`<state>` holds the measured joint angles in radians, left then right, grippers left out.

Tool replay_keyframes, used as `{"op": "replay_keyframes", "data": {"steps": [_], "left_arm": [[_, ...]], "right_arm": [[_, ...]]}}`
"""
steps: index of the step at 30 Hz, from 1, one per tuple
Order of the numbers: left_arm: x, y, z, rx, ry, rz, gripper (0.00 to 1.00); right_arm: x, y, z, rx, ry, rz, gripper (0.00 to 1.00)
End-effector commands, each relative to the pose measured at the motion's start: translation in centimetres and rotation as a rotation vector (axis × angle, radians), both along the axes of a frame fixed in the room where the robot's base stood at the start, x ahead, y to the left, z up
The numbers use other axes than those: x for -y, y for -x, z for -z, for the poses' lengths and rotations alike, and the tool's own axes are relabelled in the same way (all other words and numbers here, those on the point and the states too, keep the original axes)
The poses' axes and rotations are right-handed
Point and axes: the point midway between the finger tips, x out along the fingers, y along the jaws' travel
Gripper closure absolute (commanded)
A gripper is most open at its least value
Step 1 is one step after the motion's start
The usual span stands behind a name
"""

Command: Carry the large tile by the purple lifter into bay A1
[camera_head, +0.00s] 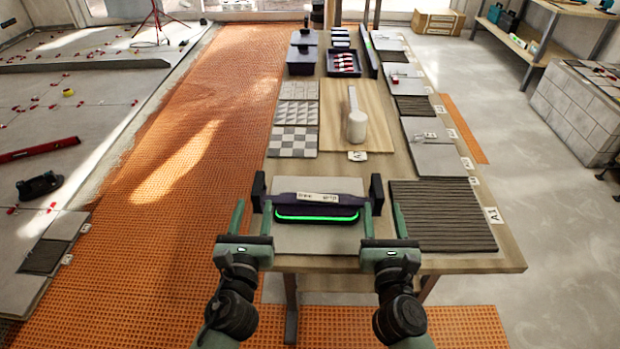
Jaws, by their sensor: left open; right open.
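The large grey tile (317,239) lies at the near end of the workbench. The purple lifter (285,199) sits on top of it, with a lit green strip along its near side and a black block at each end. My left gripper (253,206) is open, its fingers near the lifter's left end block. My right gripper (383,207) is open, its fingers near the right end block. Whether the fingers straddle the blocks is hard to tell. Bay A1 (440,215), a dark ridged bed beside its A1 label (493,215), is right of the tile and empty.
A wooden board (343,95) with a white mallet (356,122) lies beyond the lifter. Patterned tiles (292,141) are left of it. More bays with grey tiles (436,160) line the bench's right side. Dark bins (302,58) stand at the back.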

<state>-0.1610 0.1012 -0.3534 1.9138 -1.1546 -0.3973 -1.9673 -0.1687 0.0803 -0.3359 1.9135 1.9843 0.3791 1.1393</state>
Motion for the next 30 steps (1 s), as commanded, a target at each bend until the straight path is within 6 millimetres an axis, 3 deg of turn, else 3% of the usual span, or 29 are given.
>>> {"op": "replay_keyframes", "data": {"steps": [13,24,30], "left_arm": [[-0.1,-0.6,0.1,-0.002,-0.013,-0.004,0.55],[-0.1,-5.9,0.1,-0.002,-0.011,-0.004,0.55],[-0.1,-7.6,0.1,-0.003,-0.011,-0.004,0.55]], "right_arm": [[0.0,-0.6,0.1,-0.004,-0.010,-0.002,0.55],[0.0,-6.0,0.1,-0.003,-0.009,-0.001,0.55],[0.0,-7.6,0.1,-0.004,-0.009,-0.001,0.55]]}}
